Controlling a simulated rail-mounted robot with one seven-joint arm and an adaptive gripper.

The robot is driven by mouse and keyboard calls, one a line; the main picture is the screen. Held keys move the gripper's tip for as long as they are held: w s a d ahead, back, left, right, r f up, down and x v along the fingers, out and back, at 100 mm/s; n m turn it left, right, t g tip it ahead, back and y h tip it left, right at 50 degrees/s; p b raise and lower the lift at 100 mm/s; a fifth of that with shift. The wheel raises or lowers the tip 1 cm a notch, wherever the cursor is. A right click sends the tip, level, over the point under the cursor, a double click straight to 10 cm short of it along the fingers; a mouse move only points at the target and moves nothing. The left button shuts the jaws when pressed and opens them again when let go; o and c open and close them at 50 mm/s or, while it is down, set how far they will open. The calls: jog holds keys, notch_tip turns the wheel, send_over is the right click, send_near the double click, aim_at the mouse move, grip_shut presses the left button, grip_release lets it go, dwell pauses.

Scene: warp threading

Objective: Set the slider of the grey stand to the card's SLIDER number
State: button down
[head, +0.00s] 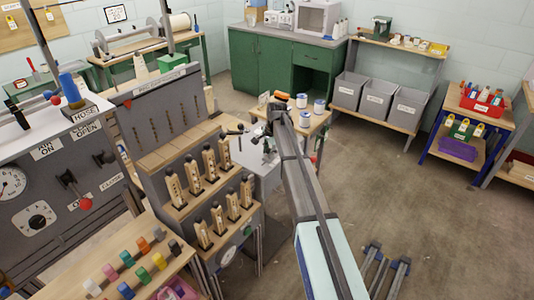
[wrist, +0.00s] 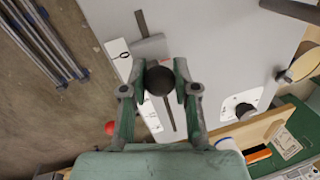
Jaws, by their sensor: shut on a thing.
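The grey stand (wrist: 215,50) fills much of the wrist view as a flat panel with a dark straight slot (wrist: 171,120). A white strip (wrist: 116,52) with small dark marks runs beside the slot; the marks are too small to read. A round black knob (wrist: 160,80), apparently the slider's, sits over the slot. My gripper (wrist: 160,76) is shut on it, one finger on each side. A grey block (wrist: 150,48) lies just beyond the knob on the slot. In the head view, my gripper (head: 272,118) is at the stand (head: 264,172), its fingers mostly hidden. I cannot make out the card's SLIDER number.
A white plate with a black dial (wrist: 243,107) is right of the knob. A red ball (wrist: 110,127) shows lower left. In the head view, a tall grey rack (head: 150,130) with wooden pieces stands close left of my arm. Open floor (head: 420,190) lies right.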

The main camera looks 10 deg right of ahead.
jog(key=w+d, duration=1)
jog(key=d, duration=0.1)
jog(key=shift+w+b, duration=0.25)
jog(key=shift+b, duration=0.1)
jog(key=c, duration=0.9)
grip_release()
jog(key=shift+d, duration=0.15)
jog(key=shift+o, duration=0.2)
jog(key=shift+r, duration=0.1)
jog(key=shift+r, duration=0.25)
notch_tip(320, 180, up, 11)
jog(key=s+d, duration=0.1)
jog(key=s, duration=0.1)
